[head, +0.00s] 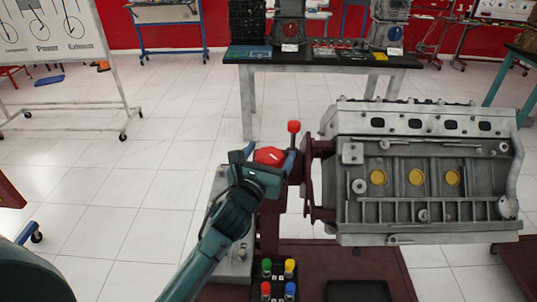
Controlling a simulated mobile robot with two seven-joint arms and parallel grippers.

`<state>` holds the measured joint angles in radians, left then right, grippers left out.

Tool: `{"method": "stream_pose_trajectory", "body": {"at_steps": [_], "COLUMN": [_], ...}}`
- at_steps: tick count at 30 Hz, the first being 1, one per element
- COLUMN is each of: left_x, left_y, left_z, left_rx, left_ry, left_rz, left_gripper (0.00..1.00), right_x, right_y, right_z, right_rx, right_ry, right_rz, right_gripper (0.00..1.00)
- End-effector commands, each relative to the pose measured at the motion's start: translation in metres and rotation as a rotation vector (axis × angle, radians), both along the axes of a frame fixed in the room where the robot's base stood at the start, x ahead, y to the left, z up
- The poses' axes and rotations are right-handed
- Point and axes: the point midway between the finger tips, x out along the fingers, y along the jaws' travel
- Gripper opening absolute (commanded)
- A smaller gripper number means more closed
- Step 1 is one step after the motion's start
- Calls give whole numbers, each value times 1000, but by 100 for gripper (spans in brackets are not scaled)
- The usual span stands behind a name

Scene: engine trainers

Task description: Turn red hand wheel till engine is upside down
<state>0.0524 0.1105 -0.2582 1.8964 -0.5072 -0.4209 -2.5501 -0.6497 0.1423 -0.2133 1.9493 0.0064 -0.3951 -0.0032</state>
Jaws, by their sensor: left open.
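The grey engine (425,180) is mounted on the right side of a dark red stand (270,222). Its long side with several yellow round plugs faces me, and a lighter block with dark ports is at its top. The red hand wheel (269,156) is at the stand's top, left of the engine, partly hidden by my gripper. A red knob on a short post (294,127) rises just behind it. My left gripper (267,158) is open, with its fingers on either side of the red wheel part; whether they touch it I cannot tell. My right gripper is out of view.
A tray with several coloured knobs (278,272) sits low on the stand's base, beside an empty black tray (357,291). A dark-topped table (320,60) with equipment stands behind. A whiteboard (60,50) is at back left. The tiled floor at left is mostly clear.

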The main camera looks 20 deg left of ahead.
Motion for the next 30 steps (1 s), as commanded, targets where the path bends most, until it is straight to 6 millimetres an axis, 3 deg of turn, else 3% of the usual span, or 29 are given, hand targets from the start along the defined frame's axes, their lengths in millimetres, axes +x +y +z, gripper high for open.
{"method": "stream_pose_trajectory", "body": {"at_steps": [3, 19, 30], "left_x": [0, 0, 0], "left_y": [0, 0, 1], "left_z": [0, 0, 0], "left_rx": [0, 0, 7], "left_ry": [0, 0, -1], "left_rz": [0, 0, -51], "left_gripper": [80, 37, 36], "right_x": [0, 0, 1], "right_y": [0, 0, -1], "right_z": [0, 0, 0], "right_rx": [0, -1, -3], "right_ry": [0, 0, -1], "right_rz": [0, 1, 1], "right_gripper": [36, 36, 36]}}
